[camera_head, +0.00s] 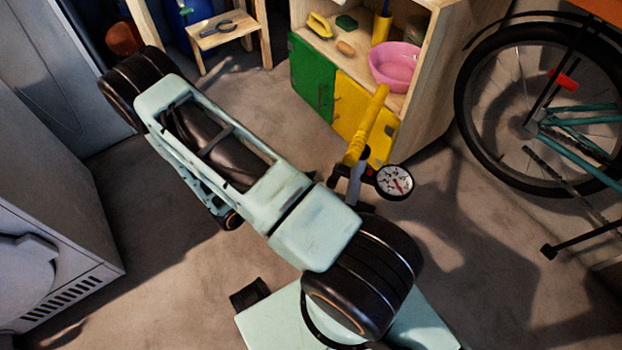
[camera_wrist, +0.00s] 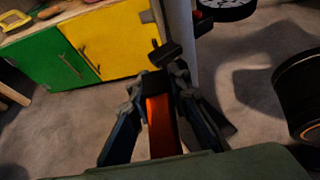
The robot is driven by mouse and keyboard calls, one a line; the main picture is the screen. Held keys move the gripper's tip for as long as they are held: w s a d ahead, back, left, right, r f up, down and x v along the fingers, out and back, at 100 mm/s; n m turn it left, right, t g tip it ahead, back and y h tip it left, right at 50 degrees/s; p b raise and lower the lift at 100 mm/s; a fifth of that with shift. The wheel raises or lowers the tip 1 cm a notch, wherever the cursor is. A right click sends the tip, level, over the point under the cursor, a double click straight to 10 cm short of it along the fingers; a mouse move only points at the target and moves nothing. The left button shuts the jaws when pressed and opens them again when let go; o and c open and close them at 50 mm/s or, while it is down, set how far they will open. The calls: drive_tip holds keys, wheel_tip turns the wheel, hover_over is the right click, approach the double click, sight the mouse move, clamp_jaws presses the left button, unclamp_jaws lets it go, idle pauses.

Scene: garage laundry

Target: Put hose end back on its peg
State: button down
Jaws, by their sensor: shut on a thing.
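In the wrist view my gripper (camera_wrist: 160,85) has its dark fingers drawn together around a black and orange-red piece (camera_wrist: 160,122), which looks like the hose end. A black tip of it sticks out past the fingers, close to the grey barrel (camera_wrist: 181,38) of a floor pump. Whether it touches the barrel I cannot tell. In the head view the pump has a yellow handle (camera_head: 364,128) and a round white gauge (camera_head: 394,182). A dark bracket with red (camera_wrist: 203,20) sits by the barrel; I cannot make out the peg clearly.
A wooden play kitchen with green (camera_head: 312,78) and yellow doors and a pink basin (camera_head: 395,66) stands behind the pump. A bicycle wheel (camera_head: 535,110) is at right, a white appliance (camera_head: 50,200) at left, a small stool (camera_head: 225,32) at back. Floor between is open.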

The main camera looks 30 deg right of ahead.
sight(339, 164)
drive_tip(key=shift+w+d+b, duration=0.2)
drive_tip(key=shift+w+d, duration=0.15)
drive_tip(key=shift+d, duration=1.8)
drive_tip(key=shift+w+d+b, duration=0.25)
drive_tip(key=shift+w+d, duration=0.15)
drive_tip(key=shift+d, duration=1.7)
drive_tip(key=shift+w+d+b, duration=0.2)
drive_tip(key=shift+w+d, duration=0.15)
drive_tip(key=shift+d, duration=1.8)
drive_tip(key=shift+f+b, duration=0.45)
drive_tip(key=shift+f, duration=0.1)
drive_tip(key=shift+f+b, duration=0.8)
drive_tip(key=shift+f, duration=0.3)
drive_tip(key=shift+a+f, duration=0.2)
drive_tip(key=shift+f, duration=0.1)
drive_tip(key=shift+r, duration=0.15)
drive_tip(key=shift+d+r+p, duration=0.15)
drive_tip(key=shift+r+p, duration=1.05)
drive_tip(key=shift+r, duration=0.4)
drive_tip(key=shift+f+b, duration=0.95)
drive_tip(key=shift+f, duration=0.4)
